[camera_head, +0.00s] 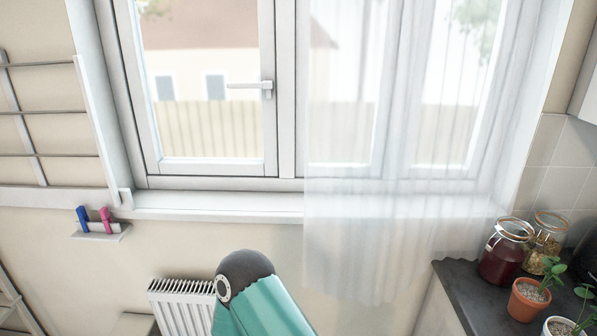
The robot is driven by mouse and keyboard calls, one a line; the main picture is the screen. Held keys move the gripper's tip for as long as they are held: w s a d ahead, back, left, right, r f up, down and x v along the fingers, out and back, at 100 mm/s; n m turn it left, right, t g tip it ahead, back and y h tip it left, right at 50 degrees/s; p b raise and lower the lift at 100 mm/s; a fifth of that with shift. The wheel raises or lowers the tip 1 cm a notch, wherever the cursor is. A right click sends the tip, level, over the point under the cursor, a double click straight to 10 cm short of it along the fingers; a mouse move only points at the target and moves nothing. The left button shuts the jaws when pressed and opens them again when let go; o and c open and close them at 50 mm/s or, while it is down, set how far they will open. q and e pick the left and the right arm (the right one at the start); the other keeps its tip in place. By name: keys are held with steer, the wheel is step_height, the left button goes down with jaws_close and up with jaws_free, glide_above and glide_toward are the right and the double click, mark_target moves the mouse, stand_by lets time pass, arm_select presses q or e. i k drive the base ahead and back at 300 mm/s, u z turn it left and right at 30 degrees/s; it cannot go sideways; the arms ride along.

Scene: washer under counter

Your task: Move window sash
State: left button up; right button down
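The window's left sash (212,167) is a white frame with glass and looks shut in its frame. Its white handle (250,87) is on the sash's right side, with the lever lying level and pointing left. A sheer white curtain (345,235) hangs over the right part of the window and covers most of it. A teal arm link of mine with a dark rounded joint shows at the bottom middle, below the sill. No gripper fingers are in view.
The white sill (215,203) is bare on the left. A radiator (180,305) is below it. A small shelf (100,231) with pegs and a wall rack (50,113) are at left. The dark counter (460,275) at right holds jars (503,255) and potted plants (527,298).

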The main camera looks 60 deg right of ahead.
mark_target(126, 11)
steer(key=z, duration=0.9)
steer(key=i, duration=1)
steer(key=z, duration=0.15)
steer(key=k, duration=0.55)
steer(key=u, duration=0.25)
steer(key=i, duration=0.5)
steer(key=z, duration=0.1)
